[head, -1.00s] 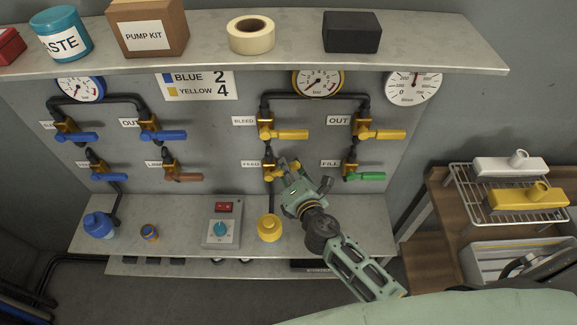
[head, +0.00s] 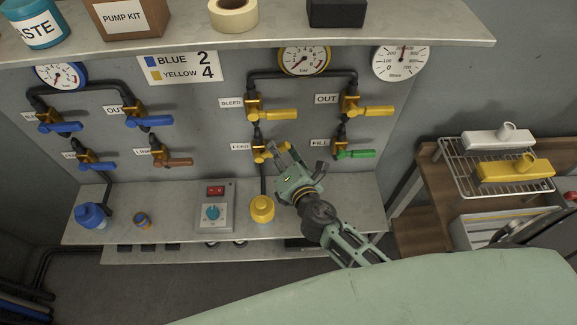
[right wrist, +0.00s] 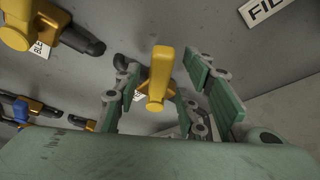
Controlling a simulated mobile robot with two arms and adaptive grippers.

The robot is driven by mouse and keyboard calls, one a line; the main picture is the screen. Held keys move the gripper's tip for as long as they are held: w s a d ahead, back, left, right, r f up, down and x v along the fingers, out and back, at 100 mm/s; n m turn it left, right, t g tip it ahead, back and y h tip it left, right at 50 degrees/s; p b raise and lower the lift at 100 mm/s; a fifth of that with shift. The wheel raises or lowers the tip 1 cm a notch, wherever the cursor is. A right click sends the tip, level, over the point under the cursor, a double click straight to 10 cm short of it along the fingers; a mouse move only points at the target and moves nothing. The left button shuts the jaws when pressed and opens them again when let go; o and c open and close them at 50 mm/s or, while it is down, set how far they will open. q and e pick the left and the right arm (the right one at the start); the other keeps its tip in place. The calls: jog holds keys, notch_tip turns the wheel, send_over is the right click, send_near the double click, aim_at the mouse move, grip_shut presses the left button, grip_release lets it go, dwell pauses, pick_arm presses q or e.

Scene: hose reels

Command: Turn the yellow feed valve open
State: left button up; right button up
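The feed valve (head: 260,152), with a brass body, sits on the grey panel beside the FEED label, below the bleed valve. In the right wrist view its yellow handle (right wrist: 158,82) points towards the camera and lies between my right gripper's fingers (right wrist: 165,95). The fingers stand apart, with gaps on both sides of the handle, the wider on the right. In the head view my right gripper (head: 280,155) is at the feed valve and partly hides its handle. I cannot tell whether a finger touches it. My left gripper is not in view.
The yellow bleed valve (head: 272,115) is just above, and the green-handled fill valve (head: 355,153) is close on the right. A yellow knob (head: 262,208) and a control box (head: 214,210) stand on the ledge below. A shelf (head: 400,35) overhangs the panel.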

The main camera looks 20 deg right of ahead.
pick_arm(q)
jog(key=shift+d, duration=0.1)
pick_arm(e)
jog(key=v, duration=0.9)
jog(key=shift+s, duration=0.35)
jog(key=shift+c, duration=0.7)
